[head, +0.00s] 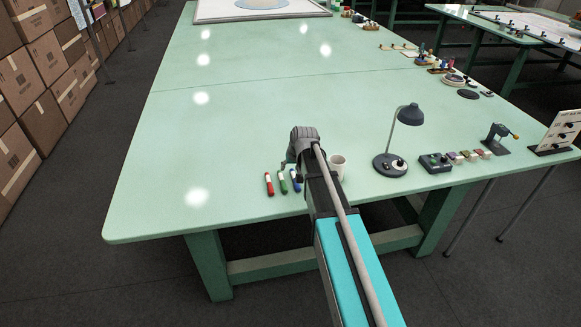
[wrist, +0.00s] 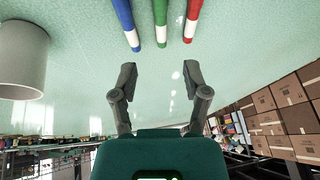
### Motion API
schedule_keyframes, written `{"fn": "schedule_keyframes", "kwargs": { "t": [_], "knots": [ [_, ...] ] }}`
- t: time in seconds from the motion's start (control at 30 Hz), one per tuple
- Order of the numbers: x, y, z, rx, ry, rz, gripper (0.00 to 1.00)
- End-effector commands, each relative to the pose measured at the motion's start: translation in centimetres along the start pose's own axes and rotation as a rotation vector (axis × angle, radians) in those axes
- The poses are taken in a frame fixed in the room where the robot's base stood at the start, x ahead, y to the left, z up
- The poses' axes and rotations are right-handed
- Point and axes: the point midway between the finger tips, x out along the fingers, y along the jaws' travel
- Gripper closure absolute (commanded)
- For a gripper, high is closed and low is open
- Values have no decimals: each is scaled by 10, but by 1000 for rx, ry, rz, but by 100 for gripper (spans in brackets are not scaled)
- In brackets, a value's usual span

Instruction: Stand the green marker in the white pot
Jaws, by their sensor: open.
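The green marker (head: 282,183) is in the middle of a row on the pale green table, with the red marker (head: 268,184) to its left and the blue marker (head: 295,181) to its right. I cannot tell for sure whether they lie or stand. The wrist view shows the green marker (wrist: 191,20) between blue and red. The white pot (head: 337,162) stands right of the markers, partly behind my arm; it shows at the wrist view's left edge (wrist: 22,62). My gripper (wrist: 158,68) is open and empty, with the green marker beyond its fingertips. In the head view my arm hides most of it.
The table (head: 160,200) is clear to the left and behind. Cardboard boxes (head: 42,60) are stacked beyond its left side.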

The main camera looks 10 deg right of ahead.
Motion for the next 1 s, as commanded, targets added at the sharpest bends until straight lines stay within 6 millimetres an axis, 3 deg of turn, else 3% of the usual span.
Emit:
{"fn": "schedule_keyframes", "kwargs": {
  "t": [0.23, 0.37, 0.8, 0.9, 1.0],
  "knots": [
    [-2, -1, 6, -1, -7, 2, 40],
    [-9, -4, 31, -7, -45, 12, 40],
    [-69, -15, 207, -31, -342, 116, 40],
    [-78, -15, 229, -31, -385, 133, 40],
    [-82, -15, 238, -31, -405, 143, 40]
  ]
}}
